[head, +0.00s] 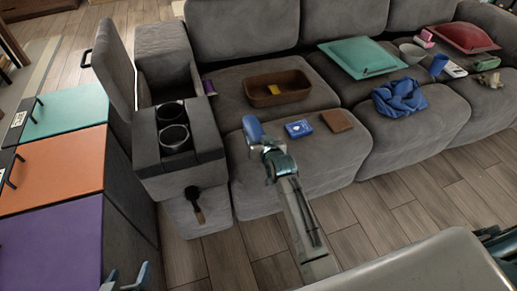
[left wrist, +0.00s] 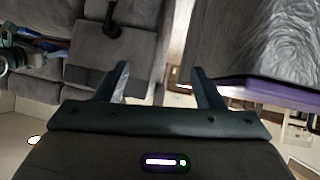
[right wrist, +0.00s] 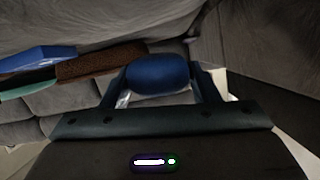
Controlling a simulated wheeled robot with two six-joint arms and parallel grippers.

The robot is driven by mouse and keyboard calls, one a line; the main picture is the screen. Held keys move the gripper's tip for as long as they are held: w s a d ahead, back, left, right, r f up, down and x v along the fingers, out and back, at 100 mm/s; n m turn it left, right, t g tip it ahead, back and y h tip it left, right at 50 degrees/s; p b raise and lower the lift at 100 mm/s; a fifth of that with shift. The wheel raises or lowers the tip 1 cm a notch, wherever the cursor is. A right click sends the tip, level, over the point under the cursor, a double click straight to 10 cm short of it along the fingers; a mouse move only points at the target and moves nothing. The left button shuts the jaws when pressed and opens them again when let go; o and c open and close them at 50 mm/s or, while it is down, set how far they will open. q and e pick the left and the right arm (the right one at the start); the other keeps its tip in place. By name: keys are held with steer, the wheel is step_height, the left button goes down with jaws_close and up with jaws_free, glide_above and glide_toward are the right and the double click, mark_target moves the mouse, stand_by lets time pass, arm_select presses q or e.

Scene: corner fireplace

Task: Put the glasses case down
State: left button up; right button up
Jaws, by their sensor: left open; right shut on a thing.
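The dark blue, rounded glasses case shows in the head view (head: 253,128) and in the right wrist view (right wrist: 158,74). My right gripper (head: 266,148) is shut on it; in the right wrist view (right wrist: 158,88) a finger lies on each side of it. The case appears over the left part of the grey sofa seat (head: 300,165), near the console. I cannot tell whether it touches the cushion. My left gripper (head: 128,278) is open and empty at the bottom left of the head view, beside the purple-topped cabinet; its fingers also show apart in the left wrist view (left wrist: 163,85).
A blue box (head: 299,129) and a brown wallet-like item (head: 337,120) lie right of the case. Behind is a brown tray (head: 277,92) with a yellow item. A console with cup holders (head: 173,137) and raised lid stands left. A blue cloth (head: 399,98) lies farther right.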

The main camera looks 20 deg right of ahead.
arm_select(q)
steer(key=w+r+t, duration=0.3)
arm_select(e)
step_height(320, 180, down, 3)
steer(key=shift+f+b, duration=0.1)
steer(key=shift+b, duration=0.25)
steer(key=shift+f+p, duration=0.2)
steer(key=shift+p, duration=0.2)
steer(key=shift+f, duration=0.15)
arm_select(q)
steer(key=s+f+g, duration=0.3)
steer(key=shift+w+r, duration=0.1)
steer(key=shift+r, duration=0.05)
arm_select(e)
steer(key=shift+f, duration=0.15)
arm_select(q)
steer(key=shift+w+r, duration=0.15)
arm_select(e)
steer(key=o, duration=1)
steer(key=shift+f, duration=0.1)
